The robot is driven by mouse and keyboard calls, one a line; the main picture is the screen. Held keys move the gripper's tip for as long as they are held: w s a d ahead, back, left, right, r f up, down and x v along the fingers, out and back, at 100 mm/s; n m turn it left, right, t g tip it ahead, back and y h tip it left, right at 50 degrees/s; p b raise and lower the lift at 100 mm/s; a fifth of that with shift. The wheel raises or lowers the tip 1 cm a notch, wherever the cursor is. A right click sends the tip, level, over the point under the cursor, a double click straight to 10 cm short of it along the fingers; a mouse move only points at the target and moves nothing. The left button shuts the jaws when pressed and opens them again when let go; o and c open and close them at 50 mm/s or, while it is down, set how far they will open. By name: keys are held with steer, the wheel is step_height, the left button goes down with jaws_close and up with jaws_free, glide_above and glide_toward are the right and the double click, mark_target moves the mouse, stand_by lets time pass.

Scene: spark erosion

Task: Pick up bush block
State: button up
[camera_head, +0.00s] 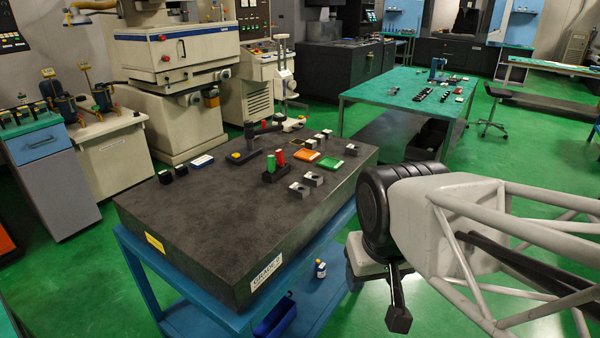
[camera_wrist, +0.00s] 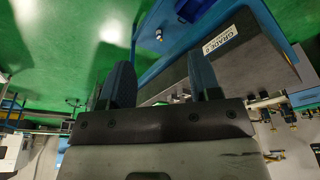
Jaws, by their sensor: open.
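Several small grey blocks with dark round openings sit on the dark granite plate (camera_head: 190,215) in the head view. Two are near its front right edge, a left one (camera_head: 299,190) and a right one (camera_head: 313,179). Others (camera_head: 311,143) are farther back. I cannot tell which one is the bush block. My gripper (camera_head: 398,308) hangs to the right of the plate, clear of it and apart from every block. The wrist view shows both fingers of my gripper (camera_wrist: 162,78) spread with nothing between them. In that view the plate's labelled side (camera_wrist: 240,50) shows, but no block is clear.
A black holder (camera_head: 276,172) with red and green cylinders, an orange tray (camera_head: 306,154) and a green tray (camera_head: 329,162) stand near the blocks. A dark stand (camera_head: 250,143) rises behind. The plate's front left is bare. A small bottle (camera_head: 320,269) stands on the lower blue shelf.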

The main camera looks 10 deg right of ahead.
steer(key=o, duration=0.4)
steer(key=shift+c, duration=0.2)
steer(key=w+a+f+n+y, duration=0.2)
steer(key=w+n+y, duration=0.45)
steer(key=w, duration=2.05)
steer(key=w+d+f+n+t+y, duration=0.1)
steer(key=w+d+f+t, duration=0.1)
steer(key=w, duration=0.6)
steer(key=w+d+f+n+t+y, duration=0.1)
steer(key=w+d+f+t, duration=0.1)
steer(key=w+d+f, duration=0.3)
steer(key=w+d+f+n+t+y, duration=0.1)
steer(key=w+d+f, duration=0.3)
steer(key=w, duration=0.8)
steer(key=shift+w+d+f+t+y, duration=0.1)
steer(key=shift+w+f+t+y, duration=0.2)
steer(key=shift+f+t, duration=0.45)
steer(key=shift+r, duration=0.15)
